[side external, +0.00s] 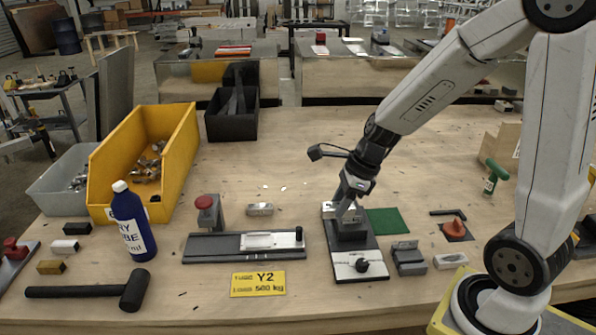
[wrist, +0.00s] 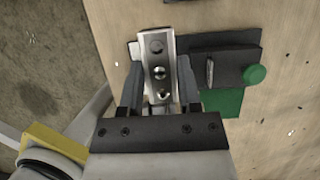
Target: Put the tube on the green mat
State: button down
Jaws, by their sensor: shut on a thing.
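My gripper (side external: 345,208) is low over a dark fixture with a pale front plate (side external: 345,262). In the wrist view its two fingers (wrist: 159,84) stand either side of a silver aluminium tube (wrist: 157,62) with round holes in its top face, and are shut on it. The tube shows only in part in the side view, at the top of the fixture; I cannot tell whether it still touches the fixture. The green mat (side external: 388,221) lies flat and bare on the table, just right of the fixture. Part of it shows in the wrist view (wrist: 222,103).
A fixture with a red knob (side external: 207,203) stands left, with a silver block (side external: 260,209) behind it. A grey clamp block (side external: 408,259) and a silver piece (side external: 450,261) lie right of the held tube's fixture. A yellow sign (side external: 258,284) lies in front.

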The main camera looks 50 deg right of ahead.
jog(key=s+d, duration=1.3)
jog(key=s, duration=0.2)
jog(key=shift+d+f, duration=0.4)
jog(key=shift+f, duration=0.05)
jog(key=w+d+f, duration=0.2)
jog(key=w, duration=0.1)
jog(key=w+d+f, duration=0.2)
jog(key=w+f, duration=0.1)
jog(key=w, duration=0.1)
jog(key=w+d+f, duration=0.2)
jog(key=w+f, duration=0.1)
jog(key=shift+w+d+f, duration=0.25)
jog(key=shift+w+d, duration=0.05)
jog(key=shift+w, duration=0.05)
jog(key=shift+w+d+f, duration=0.2)
jog(key=shift+w+f, duration=0.2)
jog(key=shift+f, duration=0.05)
